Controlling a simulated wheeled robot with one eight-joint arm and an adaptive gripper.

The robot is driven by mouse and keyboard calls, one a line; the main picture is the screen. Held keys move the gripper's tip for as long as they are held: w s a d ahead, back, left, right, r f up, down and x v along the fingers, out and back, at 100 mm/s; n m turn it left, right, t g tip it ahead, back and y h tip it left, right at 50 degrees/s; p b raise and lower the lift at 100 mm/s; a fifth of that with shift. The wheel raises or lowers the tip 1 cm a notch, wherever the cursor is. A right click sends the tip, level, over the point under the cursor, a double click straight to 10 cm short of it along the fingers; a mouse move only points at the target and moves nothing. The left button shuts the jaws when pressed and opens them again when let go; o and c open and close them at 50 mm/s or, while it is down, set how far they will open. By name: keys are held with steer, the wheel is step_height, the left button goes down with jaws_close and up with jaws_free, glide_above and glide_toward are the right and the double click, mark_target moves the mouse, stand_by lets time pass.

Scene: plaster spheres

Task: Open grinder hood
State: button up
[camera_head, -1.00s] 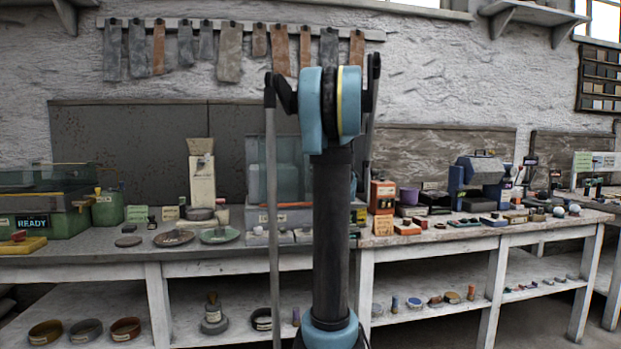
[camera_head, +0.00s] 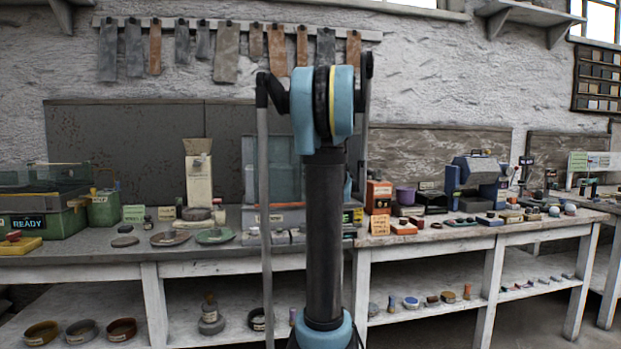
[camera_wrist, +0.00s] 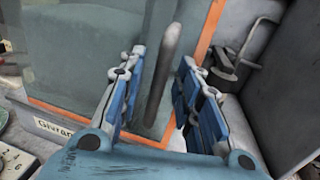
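The grinder hood (camera_head: 257,165) is a clear greenish box on the bench, partly hidden behind my arm in the head view. In the wrist view the clear hood panel (camera_wrist: 75,65) has an orange edge strip, and a grey bar handle (camera_wrist: 167,70) stands upright and slightly tilted in front of it. My gripper (camera_wrist: 163,68) is open, with one blue-padded finger on each side of the handle. A gap shows between the handle and each finger. My gripper is hidden behind my arm in the head view.
A label (camera_wrist: 55,128) sits below the panel. A grey wall and a dark metal fitting (camera_wrist: 232,65) are close on the right. In the head view, a white bag-like block (camera_head: 198,175) and dishes stand left of the hood, and an orange box (camera_head: 378,197) right.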

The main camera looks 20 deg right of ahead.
steer(key=s+d, duration=0.1)
steer(key=s, duration=1)
steer(key=shift+s, duration=0.3)
steer(key=shift+f, duration=0.1)
steer(key=s+a+f+n+g+y, duration=0.2)
steer(key=s+a+f+n+g, duration=0.2)
steer(key=s+a+f+n, duration=0.55)
steer(key=s+a+f+n+g+y, duration=0.2)
steer(key=s+a+f+n+g, duration=0.4)
steer(key=a+n, duration=0.55)
steer(key=s+d+f+n+g+h, duration=0.1)
steer(key=s+f+n+g+h, duration=0.2)
steer(key=s+f+n, duration=0.4)
steer(key=s+d+f+n+g+h, duration=0.1)
steer(key=s+f+n+g+h, duration=0.1)
steer(key=s+f+n, duration=0.5)
steer(key=s+f, duration=0.4)
steer(key=s, duration=0.5)
steer(key=shift+s+f+g+h, duration=0.15)
steer(key=shift+f+g+h, duration=0.05)
steer(key=shift+g+h, duration=0.2)
steer(key=shift+d, duration=0.1)
